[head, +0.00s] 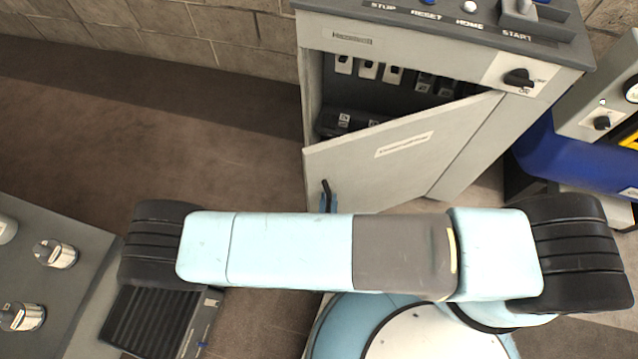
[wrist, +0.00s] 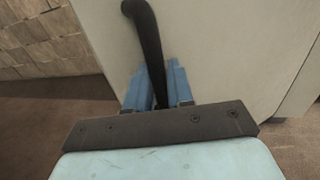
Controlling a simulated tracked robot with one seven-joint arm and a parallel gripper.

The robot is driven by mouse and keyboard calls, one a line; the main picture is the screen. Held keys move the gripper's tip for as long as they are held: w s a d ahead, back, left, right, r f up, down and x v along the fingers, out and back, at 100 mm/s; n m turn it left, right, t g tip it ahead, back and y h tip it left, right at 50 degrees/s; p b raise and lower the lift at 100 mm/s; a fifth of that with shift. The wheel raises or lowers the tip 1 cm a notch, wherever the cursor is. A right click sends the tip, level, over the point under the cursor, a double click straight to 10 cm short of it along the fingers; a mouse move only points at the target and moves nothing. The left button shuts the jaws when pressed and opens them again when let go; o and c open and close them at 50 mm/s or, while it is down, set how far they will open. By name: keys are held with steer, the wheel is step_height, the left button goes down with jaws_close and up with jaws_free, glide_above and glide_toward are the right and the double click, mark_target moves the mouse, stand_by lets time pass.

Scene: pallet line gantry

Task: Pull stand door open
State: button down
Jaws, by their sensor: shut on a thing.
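The stand door (head: 385,150) is a light grey panel with a white label, standing ajar at an angle from the grey control stand (head: 455,150). Its hinge side is at the right, and its free edge is at the left. A black handle (head: 326,192) is on the door near the free edge. In the wrist view the handle (wrist: 148,45) runs down between the blue fingers of my gripper (wrist: 157,88), which is shut on it. In the head view my arm hides most of the gripper and the lower door.
Behind the door, the stand's interior shows switches (head: 368,69). A console with buttons (head: 440,15) tops the stand. A blue machine (head: 570,155) stands at the right. A grey table with metal fittings (head: 55,253) is at the lower left. Brown floor (head: 220,130) is clear left of the door.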

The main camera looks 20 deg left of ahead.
steer(key=shift+s+d, duration=0.7)
steer(key=shift+s, duration=0.2)
